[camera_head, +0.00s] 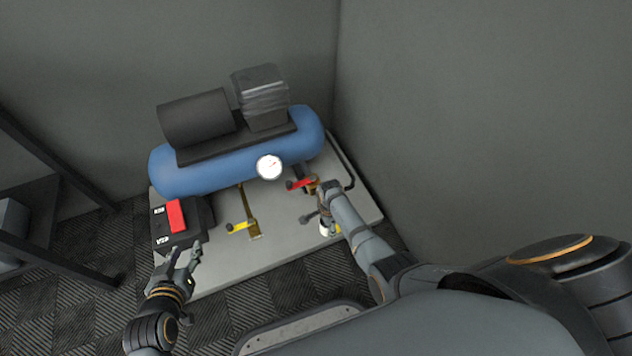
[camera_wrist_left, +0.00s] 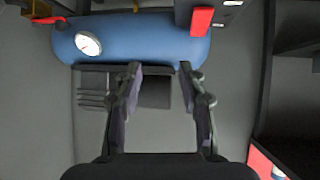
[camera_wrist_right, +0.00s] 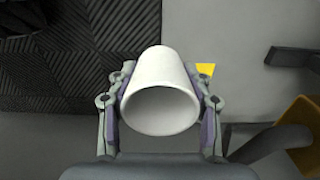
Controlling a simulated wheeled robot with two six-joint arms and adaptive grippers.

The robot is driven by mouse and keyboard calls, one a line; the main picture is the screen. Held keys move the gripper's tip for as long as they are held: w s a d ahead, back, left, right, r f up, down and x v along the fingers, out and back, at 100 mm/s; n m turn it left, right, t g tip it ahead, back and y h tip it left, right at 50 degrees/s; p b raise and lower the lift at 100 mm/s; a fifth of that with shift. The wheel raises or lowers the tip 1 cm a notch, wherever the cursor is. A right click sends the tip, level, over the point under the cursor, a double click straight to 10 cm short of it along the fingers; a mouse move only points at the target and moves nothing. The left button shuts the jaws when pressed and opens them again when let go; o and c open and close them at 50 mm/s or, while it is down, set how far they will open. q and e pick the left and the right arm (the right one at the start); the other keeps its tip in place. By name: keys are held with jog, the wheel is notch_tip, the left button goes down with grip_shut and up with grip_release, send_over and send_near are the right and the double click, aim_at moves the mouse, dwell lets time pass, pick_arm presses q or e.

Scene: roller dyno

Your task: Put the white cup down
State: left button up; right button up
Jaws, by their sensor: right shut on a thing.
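The white cup (camera_wrist_right: 160,75) sits between the two fingers of my right gripper (camera_wrist_right: 161,80), which is shut on its sides. In the right wrist view its wide open mouth faces the camera. In the head view only a small white part of the cup (camera_head: 324,230) shows beside my right gripper (camera_head: 318,218), over the right side of the grey base plate (camera_head: 290,235). My left gripper (camera_wrist_left: 160,80) is open and empty, and in the head view it (camera_head: 187,262) is near the black switch box.
A blue compressor tank (camera_head: 215,170) with a round gauge (camera_head: 269,167) stands at the back of the plate. A black box with a red switch (camera_head: 176,215) is at left. Yellow (camera_head: 240,227) and red (camera_head: 300,184) valve handles stand in front. Dark frame (camera_head: 60,170) at far left.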

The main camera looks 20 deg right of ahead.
jog(key=shift+r+p, duration=0.4)
pick_arm(q)
jog(key=s+a+f+g+y+p, duration=0.15)
jog(key=s+f+p, duration=0.25)
jog(key=p, duration=0.5)
jog(key=s+a+f+g+p, duration=0.2)
jog(key=s+f+g+p, duration=0.15)
jog(key=p, duration=0.55)
jog(key=s+a+g+p, duration=0.2)
jog(key=s+p, duration=0.6)
jog(key=s, duration=0.3)
jog(key=s+a+g+p, duration=0.2)
jog(key=s+g+p, duration=0.1)
jog(key=s+p, duration=0.6)
jog(key=shift+s, duration=1.1)
pick_arm(e)
notch_tip(320, 180, up, 35)
pick_arm(q)
jog(key=shift+y, duration=0.25)
